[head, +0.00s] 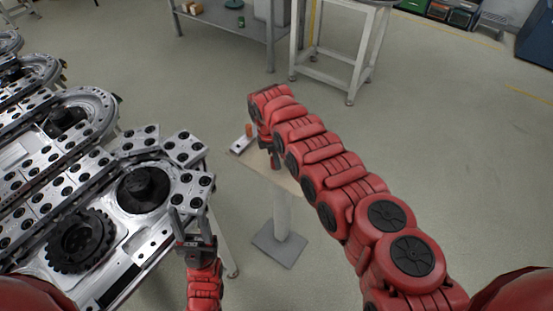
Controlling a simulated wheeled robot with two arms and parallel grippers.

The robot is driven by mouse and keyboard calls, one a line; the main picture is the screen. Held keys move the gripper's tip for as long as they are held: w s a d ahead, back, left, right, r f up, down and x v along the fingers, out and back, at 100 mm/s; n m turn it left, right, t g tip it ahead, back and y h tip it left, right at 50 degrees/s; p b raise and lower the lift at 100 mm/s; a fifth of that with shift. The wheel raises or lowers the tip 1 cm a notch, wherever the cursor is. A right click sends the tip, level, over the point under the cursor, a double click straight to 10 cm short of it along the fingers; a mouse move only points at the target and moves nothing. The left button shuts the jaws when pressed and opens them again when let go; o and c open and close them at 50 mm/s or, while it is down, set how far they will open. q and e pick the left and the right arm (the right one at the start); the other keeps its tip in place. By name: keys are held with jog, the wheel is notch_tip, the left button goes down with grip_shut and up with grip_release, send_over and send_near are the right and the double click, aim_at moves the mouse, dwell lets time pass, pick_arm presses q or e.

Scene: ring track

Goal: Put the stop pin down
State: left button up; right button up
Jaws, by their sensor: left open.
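My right gripper (270,150) is low over a small pedestal table (258,170), and my own wrist and arm hide most of it. A small orange-brown upright piece (248,130), perhaps the stop pin, shows by the table's far left corner, just left of my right wrist. A darker reddish piece (275,163) shows under the wrist; I cannot tell whether it is a pin or part of the gripper. My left gripper (191,215) is open and empty at the right edge of the ring track (150,228).
A light flat block (241,144) lies on the pedestal table's left edge. The ring track with black wheels and metal carriers fills the left. A white-framed table (335,65) and a grey workbench (225,22) stand behind. The floor to the right is clear.

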jog(key=o, duration=0.4)
jog(key=shift+r+p, duration=0.25)
jog(key=shift+p, duration=0.05)
jog(key=shift+w+r, duration=0.15)
jog(key=shift+r, duration=0.1)
notch_tip(320, 180, up, 11)
jog(key=a+b, duration=0.1)
jog(key=b, duration=0.1)
jog(key=shift+s+a+r+b, duration=0.15)
jog(key=shift+s+a+b, duration=0.1)
jog(key=shift+a+b, duration=0.1)
